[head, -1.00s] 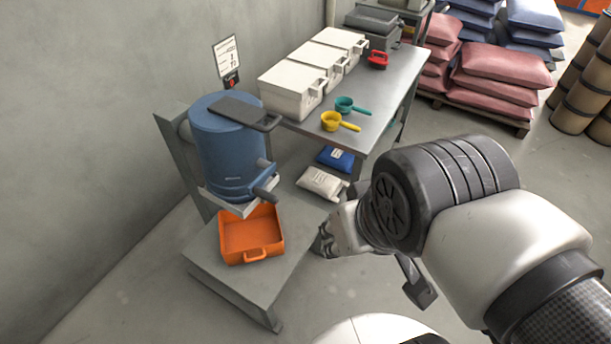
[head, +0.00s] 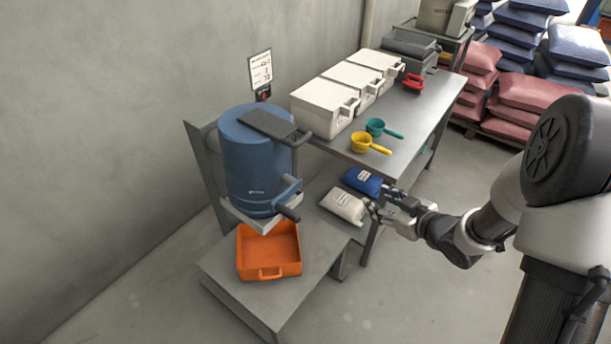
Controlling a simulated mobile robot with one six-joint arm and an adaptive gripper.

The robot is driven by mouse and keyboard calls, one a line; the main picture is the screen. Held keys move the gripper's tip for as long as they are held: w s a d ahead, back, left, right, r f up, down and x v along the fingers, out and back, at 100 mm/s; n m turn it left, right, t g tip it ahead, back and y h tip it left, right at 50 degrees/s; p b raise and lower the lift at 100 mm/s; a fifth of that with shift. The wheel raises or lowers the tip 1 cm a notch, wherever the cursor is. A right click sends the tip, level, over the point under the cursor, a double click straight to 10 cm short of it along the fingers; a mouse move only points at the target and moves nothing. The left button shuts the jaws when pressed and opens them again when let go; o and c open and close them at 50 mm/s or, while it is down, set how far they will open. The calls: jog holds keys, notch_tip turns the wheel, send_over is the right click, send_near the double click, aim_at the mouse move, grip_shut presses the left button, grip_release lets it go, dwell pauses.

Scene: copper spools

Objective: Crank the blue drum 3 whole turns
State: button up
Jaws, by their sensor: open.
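The blue drum (head: 250,165) stands upright on a grey metal stand against the wall. A dark flat lid or plate with a handle (head: 268,124) lies across its top. A dark crank grip (head: 289,213) sticks out at the drum's lower right, on a blue arm (head: 287,192). My gripper (head: 375,208) is to the right of the drum, apart from the crank. It is open and appears empty, in front of the white and blue bags as seen from the head. Its fingertips are small in this view and overlap the white bag.
An orange tray (head: 270,274) sits below the drum on the low grey platform (head: 222,272).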

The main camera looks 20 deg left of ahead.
jog(key=s+a+f+g+y, duration=0.1)
jog(key=s+a+f+y, duration=0.3)
jog(key=s+a+f, duration=0.15)
jog(key=g+y+b, duration=0.1)
jog(key=g+y, duration=0.1)
jog(key=y, duration=0.3)
send_near(276, 205)
jog(key=shift+n+t+h, duration=0.3)
jog(key=shift+t, duration=0.1)
jog(key=b+x, duration=0.1)
jog(key=x, duration=0.1)
jog(key=b+x, duration=0.2)
jog(key=x, duration=0.1)
jog(key=shift+w+a+f, duration=0.15)
jog(key=shift+a+f, duration=0.1)
jog(key=shift+a, duration=0.05)
jog(key=shift+c, duration=0.5)
grip_shut()
